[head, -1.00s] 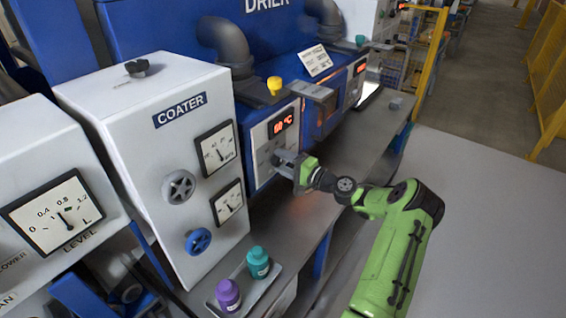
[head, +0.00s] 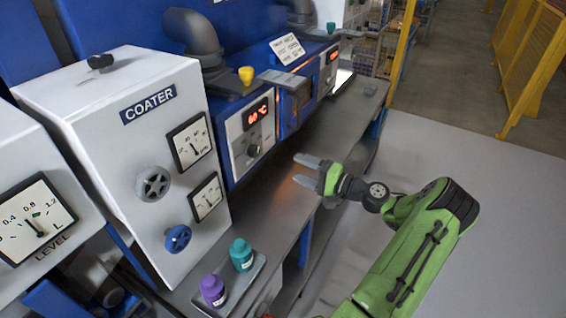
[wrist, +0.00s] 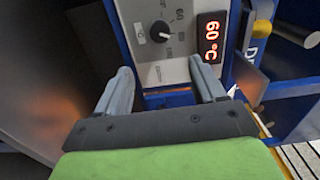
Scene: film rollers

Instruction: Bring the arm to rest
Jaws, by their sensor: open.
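My gripper (head: 306,170) is open and empty, held out over the grey bench (head: 288,208) in front of the drier panel. In the wrist view its two fingers (wrist: 165,85) stand apart with nothing between them. Beyond them is the drier's dial (wrist: 160,32), a black knob with a white pointer, clear of the fingers. The red display (wrist: 211,38) beside it reads 60 °C. In the head view the drier panel (head: 236,127) and its dial (head: 253,150) lie left of and above my gripper, with a gap between them.
The white coater (head: 120,150) with gauges, a grey handwheel and a blue handwheel stands at left. A tray (head: 245,291) on the bench holds a purple bottle (head: 214,291) and a teal bottle (head: 242,255). Open grey floor (head: 460,160) lies to the right.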

